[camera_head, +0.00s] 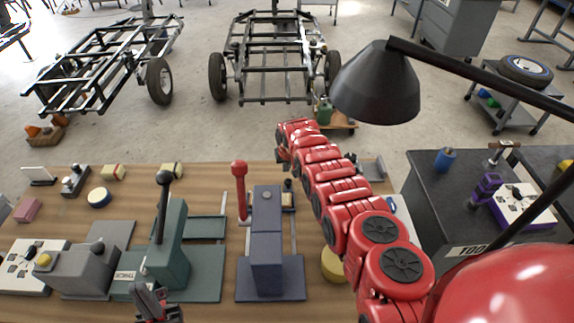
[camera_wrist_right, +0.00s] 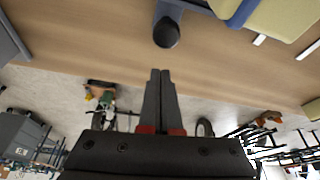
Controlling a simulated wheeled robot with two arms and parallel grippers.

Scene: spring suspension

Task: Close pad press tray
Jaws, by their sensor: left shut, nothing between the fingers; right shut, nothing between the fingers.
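My left gripper (camera_head: 146,290) is shut and empty at the bottom, in front of the green press.
A green press (camera_head: 172,255) with a black-knobbed lever and a grey machine (camera_head: 85,270) stand left on the wooden bench (camera_head: 140,183). A black lamp (camera_head: 375,85) hangs at upper right. A dark table (camera_head: 425,185) stands right.

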